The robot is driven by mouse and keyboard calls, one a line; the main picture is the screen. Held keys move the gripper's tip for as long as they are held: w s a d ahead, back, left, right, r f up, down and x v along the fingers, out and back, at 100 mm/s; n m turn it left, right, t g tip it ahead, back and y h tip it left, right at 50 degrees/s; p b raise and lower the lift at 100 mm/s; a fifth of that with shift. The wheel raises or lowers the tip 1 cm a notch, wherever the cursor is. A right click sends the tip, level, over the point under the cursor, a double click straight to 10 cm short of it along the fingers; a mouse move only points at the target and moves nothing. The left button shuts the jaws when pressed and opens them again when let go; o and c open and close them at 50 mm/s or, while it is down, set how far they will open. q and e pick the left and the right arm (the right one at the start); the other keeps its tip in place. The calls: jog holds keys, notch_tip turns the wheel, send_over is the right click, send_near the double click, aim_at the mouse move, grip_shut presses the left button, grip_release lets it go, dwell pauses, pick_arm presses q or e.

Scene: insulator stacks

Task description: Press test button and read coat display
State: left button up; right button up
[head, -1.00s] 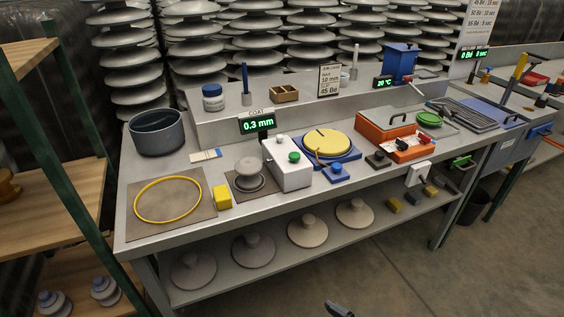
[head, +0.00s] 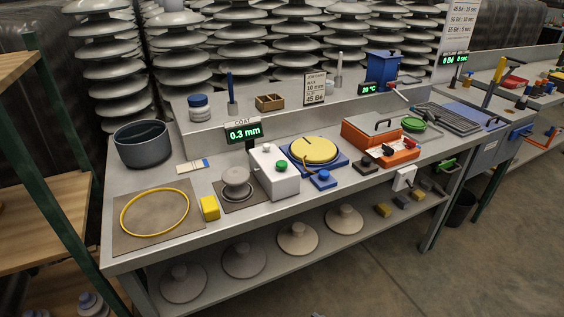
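The white test box (head: 281,182) stands on the bench with a green button (head: 281,166) on its top. The coat display (head: 243,132) stands just behind it and reads 0.3 mm in green under the word COAT. A grey insulator disc (head: 236,181) sits on a dark pad left of the box. Neither of my grippers can be made out; a small dark bit at the bottom edge is too small to tell.
A dark pot (head: 141,144), a yellow ring (head: 155,211) on a brown mat and a yellow block (head: 209,208) are at the left. A yellow disc on a blue base (head: 342,164) and an orange case (head: 367,146) are at the right. Insulator discs lie on the lower shelf.

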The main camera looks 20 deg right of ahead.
grip_shut()
dwell(0.4)
dwell(0.8)
